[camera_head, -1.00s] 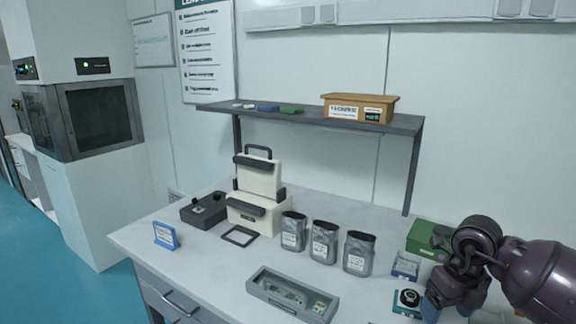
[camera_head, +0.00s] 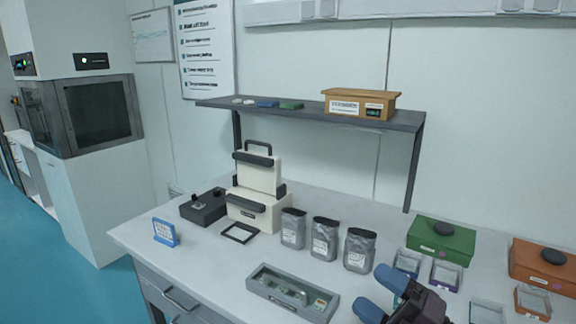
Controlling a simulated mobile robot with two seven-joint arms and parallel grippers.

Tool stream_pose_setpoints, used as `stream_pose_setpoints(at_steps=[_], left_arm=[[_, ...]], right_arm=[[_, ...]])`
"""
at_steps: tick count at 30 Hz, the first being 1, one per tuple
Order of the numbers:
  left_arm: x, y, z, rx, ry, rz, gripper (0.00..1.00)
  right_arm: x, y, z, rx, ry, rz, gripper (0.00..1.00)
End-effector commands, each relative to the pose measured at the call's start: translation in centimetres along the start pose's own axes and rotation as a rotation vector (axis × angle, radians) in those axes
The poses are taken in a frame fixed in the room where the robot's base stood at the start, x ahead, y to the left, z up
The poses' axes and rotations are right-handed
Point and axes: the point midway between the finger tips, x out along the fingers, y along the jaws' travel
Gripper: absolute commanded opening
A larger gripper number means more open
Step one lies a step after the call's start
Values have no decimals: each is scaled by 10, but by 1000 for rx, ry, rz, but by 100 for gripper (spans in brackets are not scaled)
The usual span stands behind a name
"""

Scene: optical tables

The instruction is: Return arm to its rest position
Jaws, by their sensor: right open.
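My right gripper (camera_head: 378,294) shows at the bottom right of the head view, over the front part of the white table (camera_head: 205,262). Its two blue-grey fingertips are apart with nothing between them. It is to the right of the grey tray (camera_head: 259,288), which holds small green parts. The rest of my right arm is cut off by the bottom edge. My left gripper is not in view.
Several grey pouches (camera_head: 324,240) stand mid-table beside a cream device (camera_head: 259,207). A green box (camera_head: 440,240) and an orange box (camera_head: 545,266) sit at right, with small open boxes (camera_head: 445,274) before them. A shelf (camera_head: 300,113) spans the back.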

Motion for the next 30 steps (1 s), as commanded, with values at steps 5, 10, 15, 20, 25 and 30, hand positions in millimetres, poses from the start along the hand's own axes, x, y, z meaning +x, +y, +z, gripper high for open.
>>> stream_pose_setpoints(at_steps=[5, 10, 15, 20, 25, 30], left_arm=[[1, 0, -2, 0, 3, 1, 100], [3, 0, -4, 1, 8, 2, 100], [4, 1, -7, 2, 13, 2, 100], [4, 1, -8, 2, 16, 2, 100], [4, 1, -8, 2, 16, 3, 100], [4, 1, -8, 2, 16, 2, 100]], right_arm=[[-29, 9, 27, 200, -326, 153, 77], [-71, -2, 52, 399, -650, 229, 77], [-125, -30, 62, 605, -977, 234, 77], [-178, -66, 53, 808, -1274, 178, 77], [-229, -105, 20, 1022, -1551, 53, 77], [-260, -127, -14, 1172, -1717, -69, 77]])
